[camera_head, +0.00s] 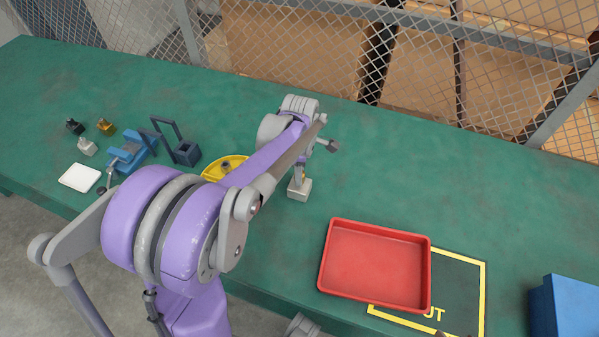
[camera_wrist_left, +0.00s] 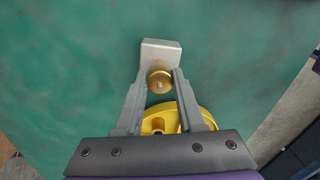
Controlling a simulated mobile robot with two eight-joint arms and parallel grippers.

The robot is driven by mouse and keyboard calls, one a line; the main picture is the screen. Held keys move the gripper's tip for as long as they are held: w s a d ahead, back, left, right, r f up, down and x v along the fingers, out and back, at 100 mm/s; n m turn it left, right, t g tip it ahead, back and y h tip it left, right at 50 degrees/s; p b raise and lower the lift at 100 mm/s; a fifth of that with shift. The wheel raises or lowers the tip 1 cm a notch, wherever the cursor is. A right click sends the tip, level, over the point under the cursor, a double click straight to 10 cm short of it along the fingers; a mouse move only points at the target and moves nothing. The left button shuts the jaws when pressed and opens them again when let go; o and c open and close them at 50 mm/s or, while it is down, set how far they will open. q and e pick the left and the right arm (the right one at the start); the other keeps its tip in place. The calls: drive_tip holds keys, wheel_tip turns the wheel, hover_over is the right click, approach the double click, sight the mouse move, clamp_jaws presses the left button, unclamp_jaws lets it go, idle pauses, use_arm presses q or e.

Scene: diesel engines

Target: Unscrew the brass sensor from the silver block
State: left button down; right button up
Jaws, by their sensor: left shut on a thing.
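The silver block (camera_head: 299,190) stands on the green bench near the middle of the head view; it also shows at the top centre of the wrist view (camera_wrist_left: 162,48). The round brass sensor (camera_wrist_left: 160,78) is at the near side of the block in the wrist view, apparently still against it. My left gripper (camera_wrist_left: 160,88) is shut on the sensor, one finger on each side. In the head view my left gripper (camera_head: 299,174) points down above the block, and the arm hides much of it. My right gripper is not in view.
A yellow round holder (camera_head: 212,171) sits close to the block, partly behind my arm. A red tray (camera_head: 375,266) lies over a yellow-framed mat (camera_head: 466,285) at right, with a blue box (camera_head: 567,308) beyond. Blue fixtures (camera_head: 130,154), small blocks and a white pad (camera_head: 80,177) stand left.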

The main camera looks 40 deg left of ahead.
use_arm(q)
drive_tip(key=shift+r+p, duration=1.8)
drive_tip(key=shift+r, duration=1)
